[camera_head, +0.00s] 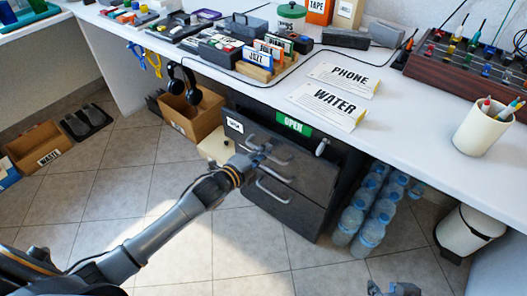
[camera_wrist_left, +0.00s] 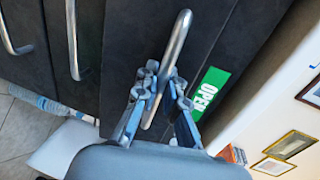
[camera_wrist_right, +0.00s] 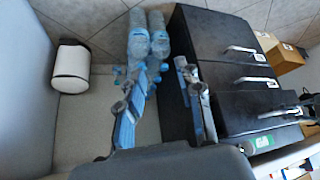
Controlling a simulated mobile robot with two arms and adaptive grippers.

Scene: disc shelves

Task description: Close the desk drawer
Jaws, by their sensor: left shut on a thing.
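A dark desk drawer unit (camera_head: 300,203) with silver bar handles stands under the white desk. A green OPEN label (camera_head: 293,123) is near its top; the label also shows in the left wrist view (camera_wrist_left: 208,90). My left gripper (camera_head: 258,155) is at the uppermost drawer. In the left wrist view its fingers (camera_wrist_left: 162,92) are closed around that drawer's handle (camera_wrist_left: 178,45). My right gripper (camera_head: 395,289) is low at the bottom edge of the head view. In the right wrist view its fingers (camera_wrist_right: 160,95) are apart and empty.
Water bottles (camera_head: 372,212) stand on the floor right of the drawers, with a white bin (camera_head: 468,232) farther right. A cardboard box (camera_head: 195,112) with headphones is to the left. The desk (camera_head: 390,125) overhangs the drawers. The tiled floor in front is clear.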

